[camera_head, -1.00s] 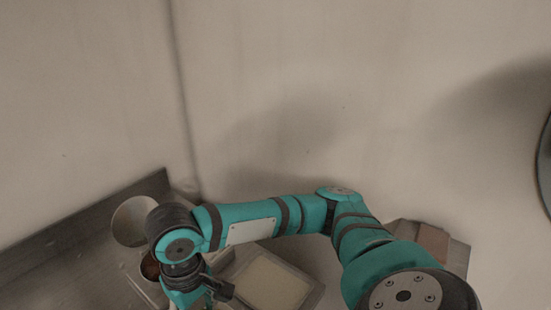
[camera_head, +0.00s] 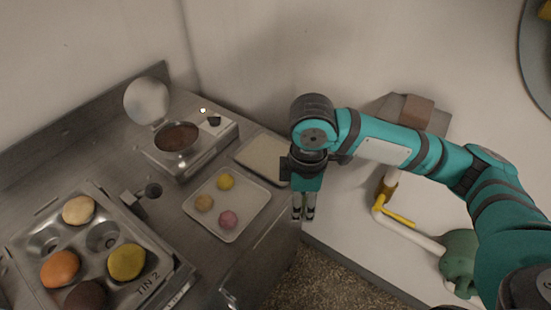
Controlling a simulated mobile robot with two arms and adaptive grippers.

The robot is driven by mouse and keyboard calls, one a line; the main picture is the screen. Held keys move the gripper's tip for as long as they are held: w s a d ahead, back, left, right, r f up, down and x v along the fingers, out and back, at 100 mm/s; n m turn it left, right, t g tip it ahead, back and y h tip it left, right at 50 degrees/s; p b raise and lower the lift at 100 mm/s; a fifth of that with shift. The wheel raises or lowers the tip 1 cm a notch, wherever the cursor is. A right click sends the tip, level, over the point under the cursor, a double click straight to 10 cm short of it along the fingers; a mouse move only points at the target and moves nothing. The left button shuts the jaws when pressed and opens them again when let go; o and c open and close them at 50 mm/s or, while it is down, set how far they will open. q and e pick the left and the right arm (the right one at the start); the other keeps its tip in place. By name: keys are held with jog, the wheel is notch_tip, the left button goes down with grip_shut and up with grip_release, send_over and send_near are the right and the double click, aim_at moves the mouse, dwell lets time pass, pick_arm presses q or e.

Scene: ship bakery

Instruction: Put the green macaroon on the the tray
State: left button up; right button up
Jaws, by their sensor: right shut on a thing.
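My right gripper (camera_head: 304,210) points down just off the right edge of the steel counter. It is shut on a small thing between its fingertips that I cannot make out. A pale tray (camera_head: 252,211) on the counter, left of the gripper, holds a yellow macaroon (camera_head: 225,182), a tan macaroon (camera_head: 204,203) and a pink macaroon (camera_head: 228,219). I see no clearly green macaroon; one may be hidden in the gripper. My left gripper is out of view.
A second pale, flat tray (camera_head: 262,157) lies behind, partly hidden by my right gripper. A steel machine with a brown-filled bowl (camera_head: 177,138) stands at the back. A muffin tin (camera_head: 154,283) with several round cakes is at front left. Pipes (camera_head: 412,229) run at right.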

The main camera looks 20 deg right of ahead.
jog(key=n, duration=0.1)
jog(key=f+n, duration=0.1)
jog(key=n, duration=0.1)
jog(key=w+a+n, duration=0.1)
jog(key=n, duration=0.1)
jog(key=shift+a+f+b, duration=0.1)
jog(key=shift+f+b, duration=0.3)
jog(key=n, duration=0.3)
jog(key=n+p, duration=0.2)
jog(key=n, duration=0.1)
send_over(277, 172)
notch_tip(277, 172, down, 3)
jog(key=shift+r, duration=0.2)
notch_tip(277, 172, down, 3)
jog(key=shift+r+p, duration=0.15)
jog(key=shift+p, duration=0.4)
jog(key=shift+f, duration=0.4)
jog(key=shift+f, duration=0.1)
jog(key=o, duration=0.5)
jog(key=shift+o, duration=0.2)
